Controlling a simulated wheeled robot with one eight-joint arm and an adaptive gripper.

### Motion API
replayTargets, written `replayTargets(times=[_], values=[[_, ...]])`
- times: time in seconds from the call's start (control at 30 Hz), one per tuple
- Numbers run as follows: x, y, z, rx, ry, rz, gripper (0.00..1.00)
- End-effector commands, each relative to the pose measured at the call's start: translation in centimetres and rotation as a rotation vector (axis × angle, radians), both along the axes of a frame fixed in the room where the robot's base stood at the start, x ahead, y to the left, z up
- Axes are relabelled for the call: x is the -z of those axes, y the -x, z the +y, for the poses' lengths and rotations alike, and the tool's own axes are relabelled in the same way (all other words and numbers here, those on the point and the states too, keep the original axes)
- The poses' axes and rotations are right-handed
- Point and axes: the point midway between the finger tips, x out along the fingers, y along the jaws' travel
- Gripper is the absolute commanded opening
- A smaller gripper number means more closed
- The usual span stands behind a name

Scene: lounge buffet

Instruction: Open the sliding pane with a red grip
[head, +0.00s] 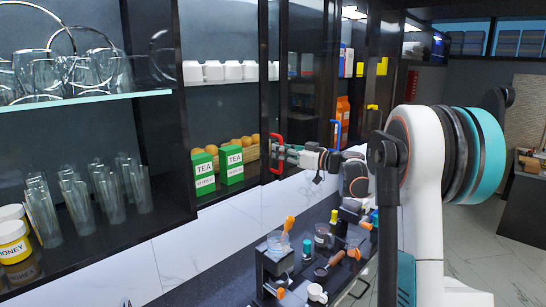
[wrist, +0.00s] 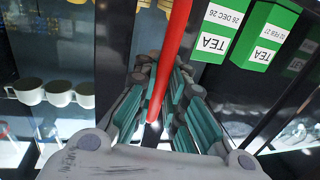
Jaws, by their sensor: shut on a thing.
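The red grip (head: 276,136) is an upright bar handle on the dark frame (head: 263,60) of a glass cabinet pane. It also shows in the wrist view as a long red bar (wrist: 173,45) running down between my fingers. My gripper (head: 281,152) reaches in from the right and is shut on the red grip. In the wrist view my gripper (wrist: 160,80) has its teal-padded fingers on both sides of the bar. The exact contact is partly hidden by the fingers. I cannot tell exactly where the pane's far edge lies.
Green tea boxes (head: 232,165) and white cups (head: 227,71) stand on the shelves near the grip. Glasses (head: 80,205) fill the left shelves. A blue grip (head: 335,133) is to the right. Bottles and utensils crowd the counter below my arm.

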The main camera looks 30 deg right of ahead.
Motion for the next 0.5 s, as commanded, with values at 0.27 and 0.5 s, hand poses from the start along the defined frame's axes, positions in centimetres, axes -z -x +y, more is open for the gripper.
replayTargets(times=[0.27,0.5], values=[[0.15,0.08,0.07,-0.001,0.002,0.002,0.31],[0.10,0.10,0.08,-0.001,0.002,0.001,0.31]])
